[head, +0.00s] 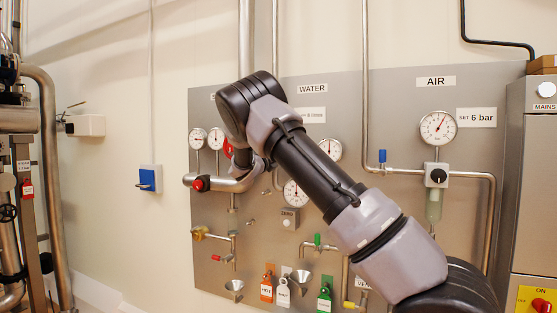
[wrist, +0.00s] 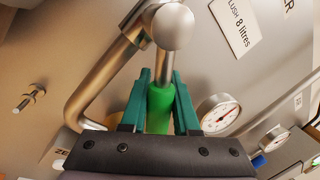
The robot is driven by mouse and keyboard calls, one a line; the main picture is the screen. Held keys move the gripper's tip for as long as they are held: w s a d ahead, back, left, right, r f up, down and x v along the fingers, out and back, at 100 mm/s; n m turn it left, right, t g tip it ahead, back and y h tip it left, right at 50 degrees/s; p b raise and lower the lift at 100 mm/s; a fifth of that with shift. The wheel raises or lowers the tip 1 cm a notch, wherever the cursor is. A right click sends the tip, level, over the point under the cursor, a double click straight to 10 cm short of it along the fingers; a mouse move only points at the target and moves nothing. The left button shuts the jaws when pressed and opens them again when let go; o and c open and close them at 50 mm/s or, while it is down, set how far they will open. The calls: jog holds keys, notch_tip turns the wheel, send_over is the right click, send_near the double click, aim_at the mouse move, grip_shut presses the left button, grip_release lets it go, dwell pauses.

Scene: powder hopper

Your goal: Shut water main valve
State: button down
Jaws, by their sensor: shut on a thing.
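In the wrist view my gripper (wrist: 160,98) has its two teal fingers on either side of a green valve handle (wrist: 160,106) and is shut on it. The handle joins a metal stem with a round silver end (wrist: 172,27), beside a bent metal pipe (wrist: 98,88). In the head view my arm crosses the WATER part (head: 312,88) of the grey panel and hides the gripper and this handle. I cannot read a label naming the held valve.
In the wrist view a gauge (wrist: 218,114) is close to the right of the fingers. In the head view a red-knobbed pipe end (head: 199,184) juts out left of my arm. Another green handle (head: 317,240) and hanging tags (head: 267,287) are below. The AIR gauge (head: 438,128) is at right.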

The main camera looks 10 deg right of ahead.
jog(key=shift+s+d+r+n+t+y, duration=0.25)
jog(key=shift+r+n+t, duration=0.45)
jog(key=shift+n, duration=1.25)
jog(key=shift+s+d+r+n+t+y, duration=0.15)
jog(key=shift+r+n+t+y, duration=0.2)
jog(key=shift+r+n, duration=1.15)
jog(key=shift+s+d+r+n+t+y, duration=0.1)
jog(key=shift+d+r+n+t+y, duration=0.25)
jog(key=shift+n, duration=2.1)
jog(key=shift+a, duration=0.15)
jog(key=c, duration=0.7)
grip_release()
jog(key=shift+o, duration=0.2)
jog(key=v, duration=1)
jog(key=shift+s+f, duration=0.15)
jog(key=shift+s, duration=0.15)
jog(key=shift+a, duration=0.2)
